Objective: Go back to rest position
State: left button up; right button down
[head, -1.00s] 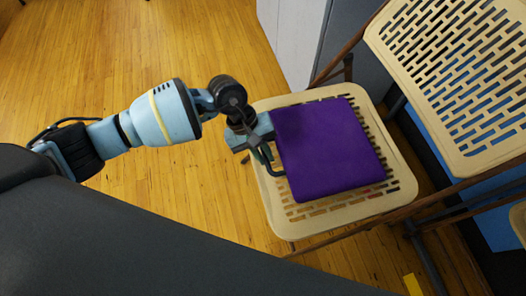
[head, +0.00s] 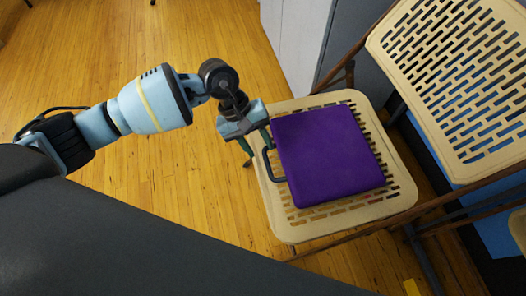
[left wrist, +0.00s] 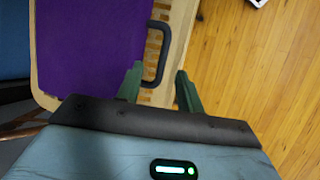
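A flat purple case (head: 328,157) with a dark handle (head: 270,165) on its left side lies on the seat of a beige folding chair (head: 290,230). My left gripper (head: 257,146) is just left of the case, near the handle. The left wrist view shows its two green fingers (left wrist: 158,86) spread apart, with nothing held. In that view the handle (left wrist: 160,52) shows beyond the fingertips, and the purple case (left wrist: 90,45) lies to the upper left. My right gripper is not in view.
A grey-white cabinet (head: 297,40) stands behind the chair. The wooden floor (head: 200,50) on the left is clear.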

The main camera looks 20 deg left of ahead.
pick_arm(q)
jog(key=shift+v, duration=1.2)
jog(key=shift+d, duration=0.1)
